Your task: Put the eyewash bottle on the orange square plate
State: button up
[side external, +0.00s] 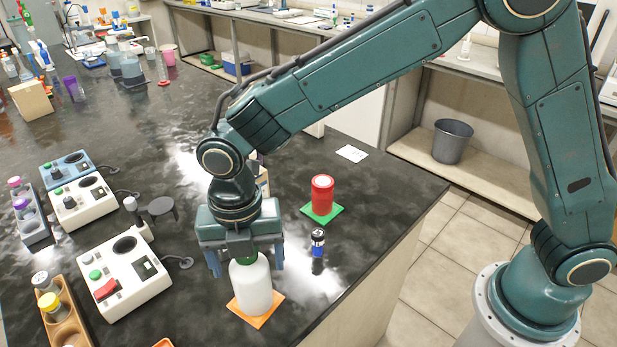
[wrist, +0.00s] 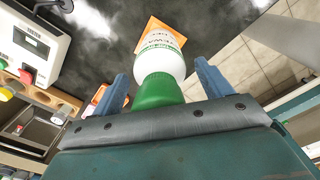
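The eyewash bottle (side external: 252,287) is white with a green cap and stands upright. It appears to rest on the orange square plate (side external: 262,318), whose corners show around its base. My gripper (side external: 246,265) is directly above the bottle, pointing down, with one finger on each side of its upper part. In the wrist view the bottle (wrist: 160,58) lies between the two blue fingers (wrist: 164,88), with a gap on both sides. The gripper is open. The wrist view shows part of the orange plate (wrist: 152,30) beyond the bottle; the bottle hides the plate's middle.
A red canister (side external: 322,192) stands on a green square plate (side external: 322,216) to the right, behind a small dark-and-blue vial (side external: 318,240). White instruments (side external: 125,275) and a wooden vial rack (side external: 68,328) are on the left. The bench edge is close on the right.

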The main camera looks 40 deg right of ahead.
dwell(0.3)
notch_tip(320, 180, up, 12)
jog(key=shift+r, duration=0.15)
dwell(0.6)
dwell(0.5)
jog(key=shift+d+r, duration=0.15)
jog(key=shift+d, duration=0.15)
jog(key=s+d+r+m+t, duration=0.1)
jog(key=s+d+r+m, duration=0.2)
jog(key=d+m, duration=0.5)
jog(key=s+d+r+m+t, duration=0.1)
jog(key=s+d+r+m, duration=0.3)
jog(key=d, duration=0.5)
jog(key=s+d+f+m+t, duration=0.3)
jog(key=s+d+m, duration=0.8)
jog(key=m, duration=0.5)
jog(key=shift+d+f+m+t, duration=0.2)
jog(key=shift+f+m+t, duration=0.1)
jog(key=shift+f+m, duration=0.15)
